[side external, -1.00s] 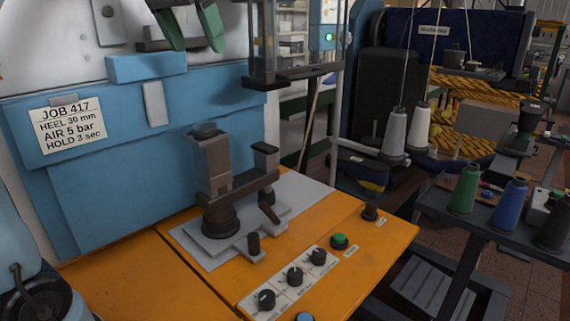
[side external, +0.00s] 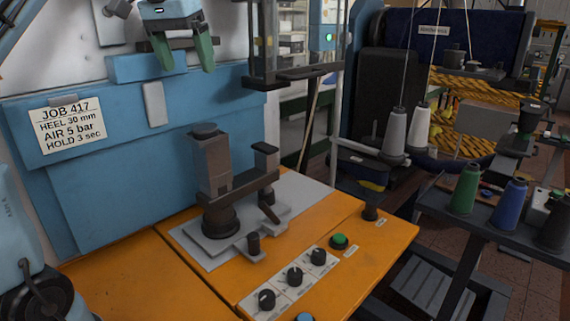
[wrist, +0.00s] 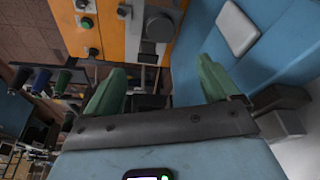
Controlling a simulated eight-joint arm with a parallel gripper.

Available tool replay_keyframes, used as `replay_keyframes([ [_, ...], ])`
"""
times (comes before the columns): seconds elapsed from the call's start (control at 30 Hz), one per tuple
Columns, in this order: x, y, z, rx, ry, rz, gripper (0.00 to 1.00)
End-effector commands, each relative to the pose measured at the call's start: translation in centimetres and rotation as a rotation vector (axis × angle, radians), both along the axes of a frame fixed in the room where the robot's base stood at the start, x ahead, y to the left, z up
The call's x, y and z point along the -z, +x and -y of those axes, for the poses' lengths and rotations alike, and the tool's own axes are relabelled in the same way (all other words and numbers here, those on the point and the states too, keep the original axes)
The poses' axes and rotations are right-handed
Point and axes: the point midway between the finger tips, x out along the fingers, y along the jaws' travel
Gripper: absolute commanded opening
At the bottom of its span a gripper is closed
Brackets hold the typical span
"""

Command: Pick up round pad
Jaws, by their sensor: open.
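A dark round cap (side external: 204,130), which looks like the round pad, lies on top of the brown column (side external: 213,165) of the fixture. The fixture stands upright on a grey plate (side external: 295,190) on the orange bench. My gripper (side external: 186,62) has two green fingers and hangs at the upper left, above the cap and apart from it. The fingers are spread with nothing between them. In the wrist view my gripper (wrist: 160,72) is also open and empty. The fixture (wrist: 158,25) appears beyond it at the top, too small to tell the pad clearly.
A blue machine panel (side external: 150,170) with a job card (side external: 68,125) stands close behind the fixture. Knobs (side external: 294,275) and a green button (side external: 339,241) lie at the front right of the bench. Thread cones (side external: 394,132) stand farther right.

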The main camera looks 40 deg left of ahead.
Motion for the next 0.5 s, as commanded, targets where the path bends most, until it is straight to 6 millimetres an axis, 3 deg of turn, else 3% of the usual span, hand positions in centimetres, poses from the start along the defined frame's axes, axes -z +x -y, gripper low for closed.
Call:
replay_keyframes([
  [0.5, 4.6, 0.7, -0.3, 0.0, 0.0, 0.0, 0.88],
])
